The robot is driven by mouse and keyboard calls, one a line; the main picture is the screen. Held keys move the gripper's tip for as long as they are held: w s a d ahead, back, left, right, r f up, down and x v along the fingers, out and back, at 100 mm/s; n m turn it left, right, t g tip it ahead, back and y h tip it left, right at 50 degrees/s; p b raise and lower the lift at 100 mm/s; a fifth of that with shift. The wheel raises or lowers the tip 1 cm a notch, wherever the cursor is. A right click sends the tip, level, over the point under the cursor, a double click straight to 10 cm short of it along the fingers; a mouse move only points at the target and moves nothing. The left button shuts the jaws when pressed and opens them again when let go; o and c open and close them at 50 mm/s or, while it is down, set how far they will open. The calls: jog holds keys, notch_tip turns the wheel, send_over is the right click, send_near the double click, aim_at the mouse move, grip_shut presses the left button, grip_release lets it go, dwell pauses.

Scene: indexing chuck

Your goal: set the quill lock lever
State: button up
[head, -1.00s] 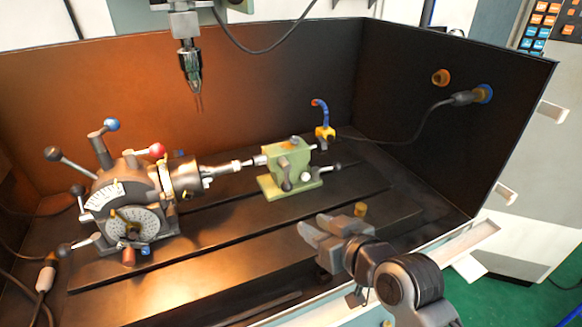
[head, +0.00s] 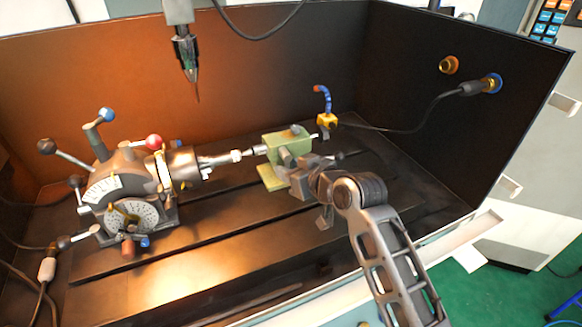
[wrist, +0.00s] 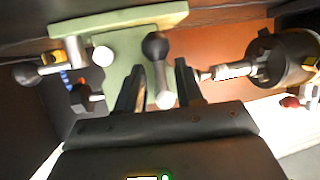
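The green tailstock (head: 290,143) stands on the dark slotted table; in the wrist view its green body (wrist: 115,45) fills the top. A short lever with a dark rounded knob (wrist: 155,46) and a pale end sits on its near face. My gripper (wrist: 159,86) is open, with its two dark fingers on either side of this lever, and no grip on it shows. In the head view my gripper (head: 288,168) covers the tailstock's front. A second lever with a black ball (wrist: 27,74) lies at the wrist view's left. No label shows which is the quill lock.
The dividing head (head: 125,190) with several coloured knobs stands left; its chuck (head: 182,165) faces the tailstock. A drill chuck (head: 186,52) hangs above. A blue hose on a yellow base (head: 326,121) stands behind. Dark enclosure walls surround the table; its front is clear.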

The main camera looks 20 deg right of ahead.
jog(key=shift+w, duration=0.1)
jog(key=shift+c, duration=0.3)
jog(key=c, duration=0.6)
grip_shut()
jog(key=shift+f, duration=0.15)
